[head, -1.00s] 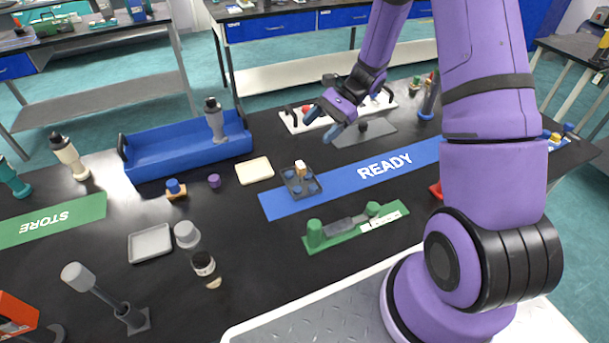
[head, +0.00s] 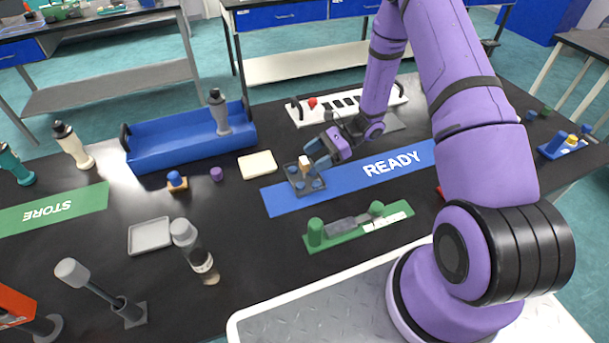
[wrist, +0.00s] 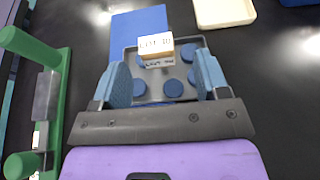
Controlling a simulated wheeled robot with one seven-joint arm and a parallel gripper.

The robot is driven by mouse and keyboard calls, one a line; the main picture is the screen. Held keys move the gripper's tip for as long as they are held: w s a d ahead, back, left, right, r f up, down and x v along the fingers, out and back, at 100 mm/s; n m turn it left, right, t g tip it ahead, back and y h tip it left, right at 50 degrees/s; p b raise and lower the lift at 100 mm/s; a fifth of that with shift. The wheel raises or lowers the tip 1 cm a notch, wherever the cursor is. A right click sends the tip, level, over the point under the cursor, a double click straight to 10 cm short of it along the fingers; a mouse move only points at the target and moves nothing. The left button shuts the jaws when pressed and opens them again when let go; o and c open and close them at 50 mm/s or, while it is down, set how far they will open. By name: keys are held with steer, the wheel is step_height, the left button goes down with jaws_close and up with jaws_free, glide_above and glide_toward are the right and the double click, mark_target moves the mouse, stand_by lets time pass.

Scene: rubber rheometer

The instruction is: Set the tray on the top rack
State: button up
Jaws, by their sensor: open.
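A small dark grey tray (head: 291,170) with several blue discs lies on the blue READY strip (head: 398,165). A block tagged LOT (head: 304,161) stands at the tray's edge. The tray also shows in the wrist view (wrist: 131,58), with the tagged block (wrist: 155,47) at its far side. My gripper (head: 321,156) is open and empty at the tray. In the wrist view its blue fingertips (wrist: 164,78) stand on either side of the tray's near part; I cannot tell whether they touch it. No rack is clearly recognisable.
A green fixture (head: 345,230) stands in front of the strip. A cream plate (head: 258,165), a blue bin (head: 170,150) and an empty grey tray (head: 150,237) are to the left. A white panel (head: 330,106) with a red knob lies behind.

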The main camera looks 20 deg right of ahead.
mark_target(300, 164)
steer(key=shift+x, duration=2.95)
steer(key=shift+s+r, duration=0.1)
steer(key=shift+r, duration=0.1)
steer(key=shift+a, duration=0.1)
steer(key=c, duration=1.2)
steer(key=shift+r, duration=0.1)
step_height(300, 164, up, 16)
steer(key=w+d+f+m+t+h, duration=0.75)
steer(key=w+m+t, duration=0.25)
steer(key=m+t, duration=0.2)
step_height(300, 164, up, 14)
steer(key=w+m+t+h, duration=0.1)
steer(key=w+m+h, duration=0.1)
steer(key=shift+w+d+r+m, duration=0.15)
steer(key=shift+w+d+m, duration=0.15)
steer(key=shift+w+d, duration=0.15)
